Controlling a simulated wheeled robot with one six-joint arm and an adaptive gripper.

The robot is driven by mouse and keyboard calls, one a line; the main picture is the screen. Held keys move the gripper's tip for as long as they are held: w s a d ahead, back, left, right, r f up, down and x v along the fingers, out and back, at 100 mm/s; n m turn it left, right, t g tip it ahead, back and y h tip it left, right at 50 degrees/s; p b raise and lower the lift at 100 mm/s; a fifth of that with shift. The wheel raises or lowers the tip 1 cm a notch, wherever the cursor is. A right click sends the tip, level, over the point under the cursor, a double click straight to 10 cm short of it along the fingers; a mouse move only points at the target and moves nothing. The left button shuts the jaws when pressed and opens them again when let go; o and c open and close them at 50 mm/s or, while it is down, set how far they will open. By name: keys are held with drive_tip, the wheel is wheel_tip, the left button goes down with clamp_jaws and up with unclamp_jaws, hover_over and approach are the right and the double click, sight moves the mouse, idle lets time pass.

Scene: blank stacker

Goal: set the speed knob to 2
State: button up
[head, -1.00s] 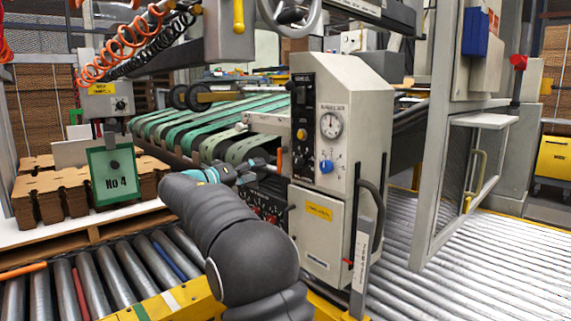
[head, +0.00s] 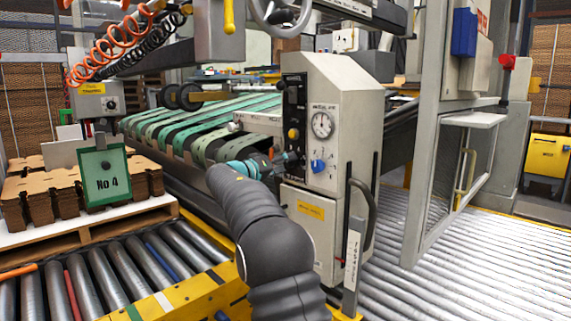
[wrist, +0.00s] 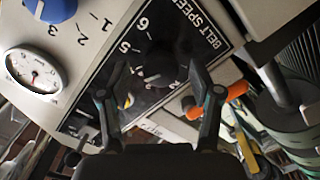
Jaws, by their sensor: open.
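My gripper (wrist: 160,70) is open in the wrist view, with one finger on each side of a dark knob (wrist: 160,62) on a black panel. The panel is printed BELT SPEED (wrist: 205,32), with numbers 5 and 6 readable beside the knob. I cannot tell if the fingers touch the knob. A pale mark shows near its lower part; its exact setting is unclear.
A blue knob (head: 318,166) with its own numbers and a round gauge (head: 322,124) are close by on the right. A yellow button (head: 293,134) sits just above my gripper. An orange handle (wrist: 237,91) is near the right finger. Green belts (head: 200,125) run behind.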

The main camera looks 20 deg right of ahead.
drive_tip(key=shift+w+d, duration=0.15)
drive_tip(key=shift+d, duration=0.3)
drive_tip(key=c, duration=1.1)
drive_tip(key=shift+a, duration=0.2)
drive_tip(key=shift+c, duration=0.2)
drive_tip(key=shift+d, duration=0.15)
